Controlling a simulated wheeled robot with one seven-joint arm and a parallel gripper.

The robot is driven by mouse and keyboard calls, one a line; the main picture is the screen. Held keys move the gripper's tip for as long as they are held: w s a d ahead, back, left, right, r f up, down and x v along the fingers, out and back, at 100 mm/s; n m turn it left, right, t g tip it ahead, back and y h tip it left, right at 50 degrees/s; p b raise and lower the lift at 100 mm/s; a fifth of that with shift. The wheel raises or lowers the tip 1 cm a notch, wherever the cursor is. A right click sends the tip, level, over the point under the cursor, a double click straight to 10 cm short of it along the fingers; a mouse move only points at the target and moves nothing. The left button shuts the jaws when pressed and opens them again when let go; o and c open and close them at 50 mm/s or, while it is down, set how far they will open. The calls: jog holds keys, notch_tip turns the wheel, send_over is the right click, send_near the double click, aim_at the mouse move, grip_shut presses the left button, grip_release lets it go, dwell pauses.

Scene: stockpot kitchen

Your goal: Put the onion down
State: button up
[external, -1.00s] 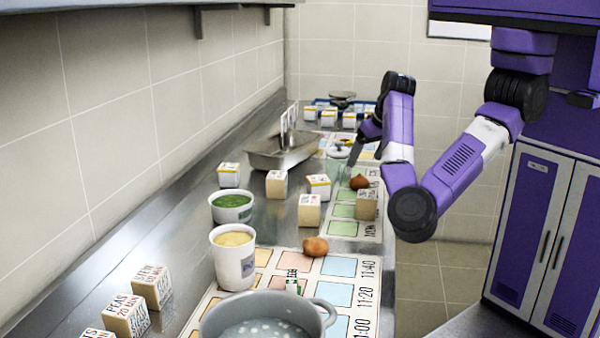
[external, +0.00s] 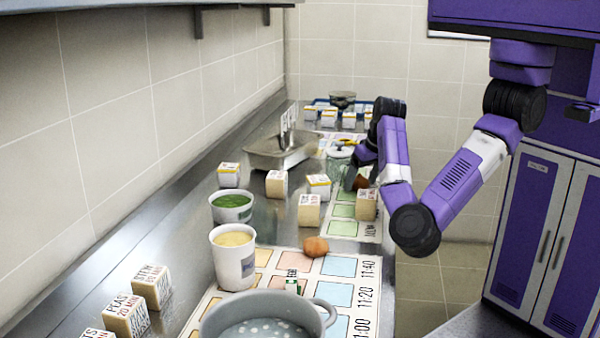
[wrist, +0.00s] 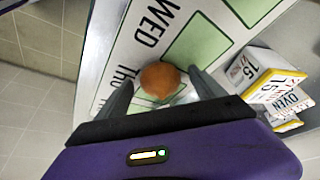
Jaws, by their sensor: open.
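A brown onion (wrist: 160,80) sits on the weekday chart (wrist: 150,12), by the WED and THU lettering in the wrist view. My gripper (wrist: 163,84) is open, with one finger on each side of the onion; I cannot tell whether either finger touches it. In the external view my gripper (external: 353,178) is low at the chart and the onion (external: 361,183) shows partly behind it. A second onion-like item (external: 315,246) lies on the nearer time chart (external: 340,266).
Labelled blocks (external: 366,203) stand close beside my gripper, and a glass jar (external: 338,160) is just behind. A metal tray (external: 282,152), a green-filled bowl (external: 231,207), a yellow-filled cup (external: 233,262) and a grey pot (external: 262,318) occupy the counter.

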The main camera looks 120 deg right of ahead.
aim_at(362, 176)
jog(key=c, duration=1.7)
jog(key=shift+r, duration=0.15)
notch_tip(362, 176, up, 20)
jog(key=p, duration=0.6)
jog(key=shift+p, duration=0.35)
